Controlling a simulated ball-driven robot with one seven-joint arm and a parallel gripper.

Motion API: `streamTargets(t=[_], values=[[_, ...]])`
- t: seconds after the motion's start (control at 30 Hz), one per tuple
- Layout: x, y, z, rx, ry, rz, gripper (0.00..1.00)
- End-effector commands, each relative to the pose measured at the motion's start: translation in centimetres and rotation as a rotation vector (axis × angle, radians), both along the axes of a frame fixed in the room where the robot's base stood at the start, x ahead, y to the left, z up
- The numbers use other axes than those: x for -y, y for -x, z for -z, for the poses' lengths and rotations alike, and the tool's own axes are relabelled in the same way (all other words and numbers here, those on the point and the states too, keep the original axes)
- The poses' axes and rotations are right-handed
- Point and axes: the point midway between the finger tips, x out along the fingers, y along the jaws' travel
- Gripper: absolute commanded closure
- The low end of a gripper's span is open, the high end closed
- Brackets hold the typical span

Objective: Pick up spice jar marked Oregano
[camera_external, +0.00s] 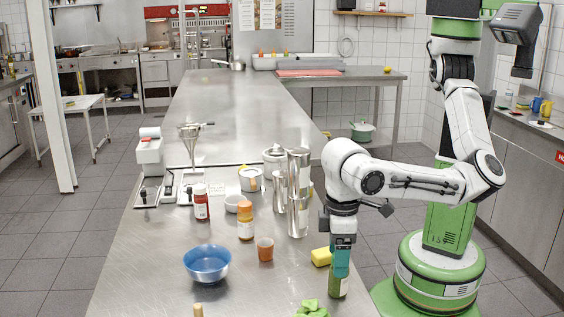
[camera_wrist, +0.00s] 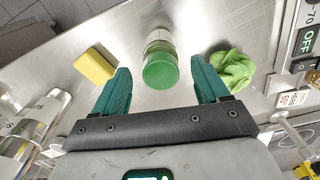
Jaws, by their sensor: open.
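A spice jar with a green lid (camera_wrist: 160,70) stands between the two teal fingers of my gripper (camera_wrist: 160,88) in the wrist view. The fingers are apart and the jar seems not to touch either one. In the external view my gripper (camera_external: 342,262) points down over the jar (camera_external: 339,288) near the right edge of the counter, and its fingers partly cover the jar. The jar's label cannot be read in either view. Another jar with an orange lid (camera_external: 245,222) stands farther left on the counter.
A yellow sponge (camera_external: 321,257) lies just left of my gripper, and a green cloth (camera_external: 312,309) lies in front. Tall metal containers (camera_external: 298,195), a terracotta cup (camera_external: 265,249) and a blue bowl (camera_external: 207,263) stand on the steel counter. Its far part (camera_external: 225,110) is mostly clear.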

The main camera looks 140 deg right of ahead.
Motion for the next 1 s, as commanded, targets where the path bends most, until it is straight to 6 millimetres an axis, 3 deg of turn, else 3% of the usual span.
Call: streamTargets(t=[0.3, 0.6, 1.0], values=[[-0.7, 0.3, 4.0, -0.003, -0.001, -0.001, 0.26], [-0.6, 0.2, 4.5, -0.003, -0.002, 0.0, 0.26], [-0.6, 0.2, 4.5, -0.002, -0.001, 0.0, 0.64]])
